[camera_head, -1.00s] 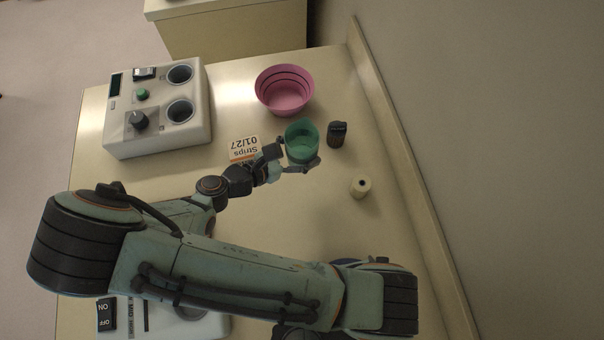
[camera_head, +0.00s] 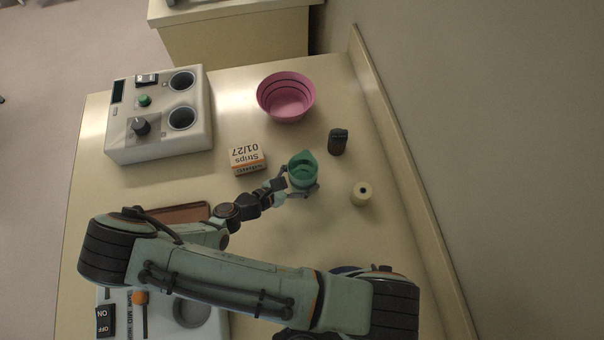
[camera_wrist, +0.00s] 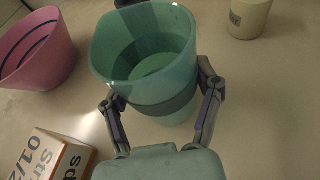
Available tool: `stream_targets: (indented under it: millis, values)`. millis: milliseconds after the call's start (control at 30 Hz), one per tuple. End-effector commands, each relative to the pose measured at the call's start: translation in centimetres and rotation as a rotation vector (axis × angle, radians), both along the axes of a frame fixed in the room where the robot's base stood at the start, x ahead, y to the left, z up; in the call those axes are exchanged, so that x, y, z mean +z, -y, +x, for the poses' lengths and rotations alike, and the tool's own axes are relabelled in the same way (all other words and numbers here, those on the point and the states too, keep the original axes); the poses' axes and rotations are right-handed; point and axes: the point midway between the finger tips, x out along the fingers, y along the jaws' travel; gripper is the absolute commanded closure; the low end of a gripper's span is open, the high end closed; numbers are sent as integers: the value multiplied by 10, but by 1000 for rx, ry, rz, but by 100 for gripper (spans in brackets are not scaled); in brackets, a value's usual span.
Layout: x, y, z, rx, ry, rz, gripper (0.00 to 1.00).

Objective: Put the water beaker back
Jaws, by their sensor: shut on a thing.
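The water beaker (camera_head: 303,168) is a green, translucent cup with a pouring lip. My gripper (camera_head: 302,190) is shut on it, with one finger on each side of its lower body. In the wrist view the beaker (camera_wrist: 147,55) is upright between my fingers (camera_wrist: 163,112), and a level surface shows inside it, perhaps water. I cannot tell whether its base touches the table. Below my arm is a white device (camera_head: 215,325) with a round recess (camera_head: 192,311), an on/off switch and an orange-topped slider; my arm covers part of it.
A pink bowl (camera_head: 287,97) stands at the back. A strips box (camera_head: 247,160) is left of the beaker, a dark small bottle (camera_head: 338,141) and a cream roll (camera_head: 361,194) right of it. A white two-well device (camera_head: 158,112) is back left. A brown tray (camera_head: 178,212) is partly hidden.

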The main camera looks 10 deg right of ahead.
Motion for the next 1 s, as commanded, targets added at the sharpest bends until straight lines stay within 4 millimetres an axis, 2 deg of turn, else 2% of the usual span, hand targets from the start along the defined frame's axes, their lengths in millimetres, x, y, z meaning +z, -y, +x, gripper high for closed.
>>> stream_targets:
  millis: [67,100,167,200,567,1000]
  values:
    - [-2,0,0,0,0,-1,75]
    - [-3,0,0,0,0,0,32]
    - [-2,0,0,0,0,0,13]
    - [-2,0,0,0,0,0,8]
    - [1,0,0,0,1,0,8]
    - [26,-56,-30,2,1,2,8]
